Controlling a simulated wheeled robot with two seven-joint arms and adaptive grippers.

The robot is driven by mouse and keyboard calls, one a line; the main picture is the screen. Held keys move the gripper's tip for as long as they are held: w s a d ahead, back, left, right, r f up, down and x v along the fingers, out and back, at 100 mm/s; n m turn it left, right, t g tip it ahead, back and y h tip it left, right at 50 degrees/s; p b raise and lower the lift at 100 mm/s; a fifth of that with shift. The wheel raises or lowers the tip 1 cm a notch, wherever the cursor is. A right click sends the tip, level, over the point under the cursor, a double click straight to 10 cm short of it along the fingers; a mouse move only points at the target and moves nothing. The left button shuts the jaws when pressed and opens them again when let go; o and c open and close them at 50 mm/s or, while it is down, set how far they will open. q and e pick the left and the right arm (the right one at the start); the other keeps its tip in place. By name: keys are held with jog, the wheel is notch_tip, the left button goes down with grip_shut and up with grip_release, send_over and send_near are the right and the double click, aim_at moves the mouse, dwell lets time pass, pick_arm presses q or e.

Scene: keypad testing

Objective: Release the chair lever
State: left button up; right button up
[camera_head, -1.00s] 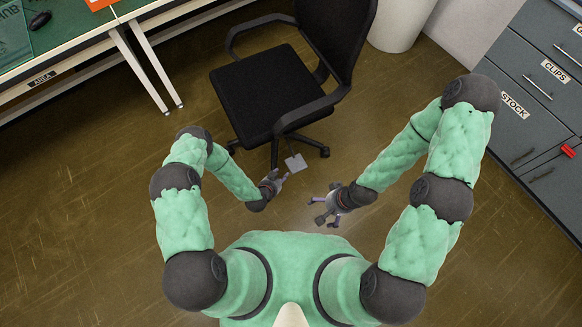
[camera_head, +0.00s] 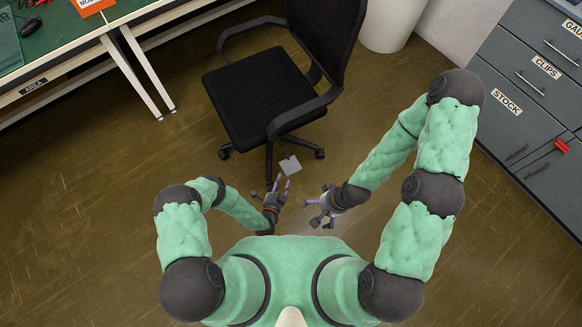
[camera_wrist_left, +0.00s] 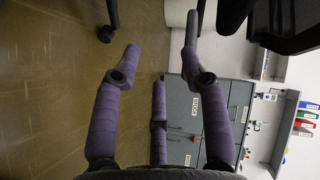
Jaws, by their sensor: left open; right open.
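The black office chair (camera_head: 262,95) stands in front of me in the head view, its back toward the upper right. A flat grey lever paddle (camera_head: 289,165) sticks out below the near edge of its seat. My left gripper (camera_head: 278,184) is open just below the paddle, fingers pointing up toward it. In the left wrist view the open purple fingers (camera_wrist_left: 160,53) have a gap between them. A grey piece stands at the right fingertip; I cannot tell whether it is the lever or touches the finger. My right gripper (camera_head: 316,204) is open and empty, right of the left one.
A green-topped workbench (camera_head: 72,42) is at the upper left. A grey drawer cabinet (camera_head: 525,85) stands at the right and a white bin (camera_head: 390,22) at the top. Chair casters (camera_head: 225,152) are near my left arm. Brown floor (camera_head: 110,220) is open on the left.

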aim_at(291, 167)
pick_arm(q)
jog(key=s+d+r+m+t, duration=0.1)
jog(key=s+d+m+t, duration=0.1)
jog(key=s+m+t, duration=0.15)
jog(key=b+x, duration=0.3)
jog(key=x, duration=0.8)
jog(key=shift+s+d, duration=0.1)
jog(key=shift+d, duration=0.05)
grip_shut()
